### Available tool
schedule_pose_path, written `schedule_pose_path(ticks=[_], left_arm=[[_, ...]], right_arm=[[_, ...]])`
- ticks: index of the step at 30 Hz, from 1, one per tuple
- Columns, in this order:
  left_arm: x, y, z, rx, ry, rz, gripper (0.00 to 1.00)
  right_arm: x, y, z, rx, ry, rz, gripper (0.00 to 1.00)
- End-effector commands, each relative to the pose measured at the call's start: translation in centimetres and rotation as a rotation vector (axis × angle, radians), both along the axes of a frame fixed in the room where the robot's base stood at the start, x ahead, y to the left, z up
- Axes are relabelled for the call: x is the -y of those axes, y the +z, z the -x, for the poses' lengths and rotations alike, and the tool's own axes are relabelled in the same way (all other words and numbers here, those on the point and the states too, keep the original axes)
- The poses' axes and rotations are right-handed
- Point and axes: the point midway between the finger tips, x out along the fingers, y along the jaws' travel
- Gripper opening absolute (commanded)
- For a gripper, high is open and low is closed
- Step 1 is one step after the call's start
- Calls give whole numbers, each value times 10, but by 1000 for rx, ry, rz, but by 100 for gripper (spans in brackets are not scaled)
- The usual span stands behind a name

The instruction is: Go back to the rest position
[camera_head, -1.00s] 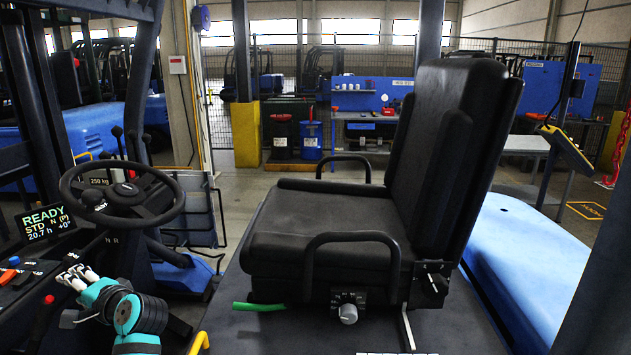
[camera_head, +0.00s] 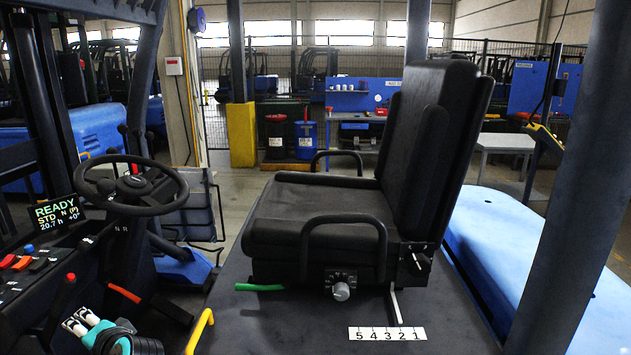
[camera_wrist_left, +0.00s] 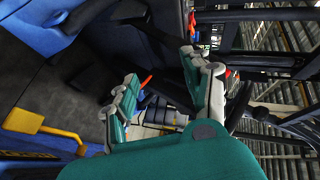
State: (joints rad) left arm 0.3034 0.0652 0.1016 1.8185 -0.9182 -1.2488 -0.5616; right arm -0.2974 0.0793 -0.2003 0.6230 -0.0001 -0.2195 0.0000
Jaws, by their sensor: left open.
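My left gripper (camera_head: 80,322) is at the bottom left in the head view, low beside the control panel of the forklift. In the left wrist view its two green and grey fingers (camera_wrist_left: 160,90) stand apart with nothing between them, so it is open and empty. Most of my left arm is cut off by the lower picture edge. My right gripper is not in view.
The black seat (camera_head: 320,215) fills the middle. The steering wheel (camera_head: 132,185) and control panel (camera_head: 30,268) with a red lever are close to my left gripper. A yellow handle (camera_head: 200,331) and a dark post (camera_head: 575,180) stand near.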

Motion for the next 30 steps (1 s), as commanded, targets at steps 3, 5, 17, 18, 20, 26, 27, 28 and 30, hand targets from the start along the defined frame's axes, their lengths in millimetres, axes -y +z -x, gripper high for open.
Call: schedule_pose_path(ticks=[3, 5, 17, 18, 20, 26, 27, 28, 30], left_arm=[[17, -32, 20, 3, -26, 95, 49], [28, -50, 31, 3, -41, 156, 49], [151, -165, 172, -98, -98, 748, 49], [161, -169, 184, -113, -96, 792, 49], [174, -174, 201, -133, -91, 850, 49], [211, -183, 249, -202, -70, 1010, 49], [217, -183, 258, -216, -65, 1039, 49], [222, -184, 264, -225, -61, 1059, 49], [233, -183, 279, -249, -53, 1105, 49]], right_arm=[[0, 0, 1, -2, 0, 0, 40], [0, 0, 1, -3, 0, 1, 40], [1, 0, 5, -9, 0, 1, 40], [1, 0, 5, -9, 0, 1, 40], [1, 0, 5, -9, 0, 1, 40], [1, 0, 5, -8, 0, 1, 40], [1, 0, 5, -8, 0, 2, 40], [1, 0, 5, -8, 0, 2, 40], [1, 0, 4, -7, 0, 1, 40]])
